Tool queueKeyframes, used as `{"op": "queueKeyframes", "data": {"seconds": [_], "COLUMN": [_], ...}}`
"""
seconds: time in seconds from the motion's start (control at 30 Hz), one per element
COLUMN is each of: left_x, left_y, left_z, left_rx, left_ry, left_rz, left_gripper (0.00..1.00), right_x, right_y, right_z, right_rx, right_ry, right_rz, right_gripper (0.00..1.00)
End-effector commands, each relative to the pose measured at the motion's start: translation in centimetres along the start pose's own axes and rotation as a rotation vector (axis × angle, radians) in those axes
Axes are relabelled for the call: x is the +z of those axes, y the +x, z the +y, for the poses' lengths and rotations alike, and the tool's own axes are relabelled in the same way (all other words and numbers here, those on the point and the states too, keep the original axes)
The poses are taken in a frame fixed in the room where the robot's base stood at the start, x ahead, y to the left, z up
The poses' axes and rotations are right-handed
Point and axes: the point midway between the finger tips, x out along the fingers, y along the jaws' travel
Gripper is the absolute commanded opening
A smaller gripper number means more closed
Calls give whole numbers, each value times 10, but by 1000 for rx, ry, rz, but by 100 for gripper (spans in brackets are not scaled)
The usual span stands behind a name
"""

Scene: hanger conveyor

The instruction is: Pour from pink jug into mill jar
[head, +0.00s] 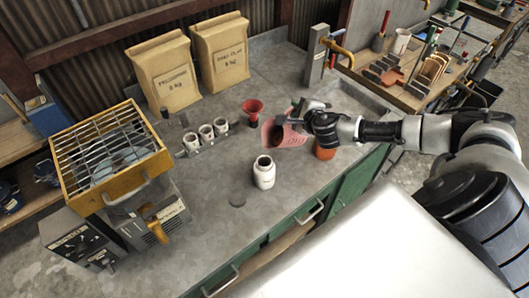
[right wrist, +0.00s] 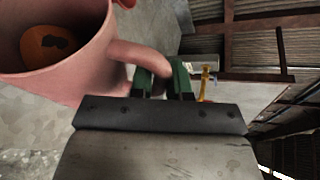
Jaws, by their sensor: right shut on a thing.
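The pink jug (head: 270,132) is tilted in the air above the grey bench, its dark mouth turned toward the lower left in the head view. My right gripper (head: 308,118) is shut on its handle. In the right wrist view the green fingers (right wrist: 165,80) close around the handle, and the jug (right wrist: 75,75) shows a dark inside with an orange-brown patch. The white mill jar (head: 264,174) stands upright and open on the bench, below the jug in the head view and apart from it. I see no stream between them. My left gripper is not in view.
A red funnel (head: 253,108) stands just left of the jug. An orange pot (head: 325,151) is partly hidden under my right gripper. Several white cups (head: 206,132) stand in a rack farther left. The bench around the jar is mostly clear.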

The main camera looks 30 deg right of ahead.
Motion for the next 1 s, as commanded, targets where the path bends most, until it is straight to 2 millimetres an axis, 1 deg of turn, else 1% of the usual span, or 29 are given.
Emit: {"op": "queueKeyframes", "data": {"seconds": [0.23, 0.67, 1.0], "left_x": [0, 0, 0], "left_y": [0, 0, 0], "left_z": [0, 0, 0], "left_rx": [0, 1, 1], "left_ry": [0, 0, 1], "left_rz": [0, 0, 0], "left_gripper": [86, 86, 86], "right_x": [6, 8, 15], "right_y": [-1, -2, -3], "right_z": [1, 2, 8], "right_rx": [-30, -36, -66], "right_ry": [-66, -82, -159], "right_rz": [15, 19, 37], "right_gripper": [0, 0, 0]}}
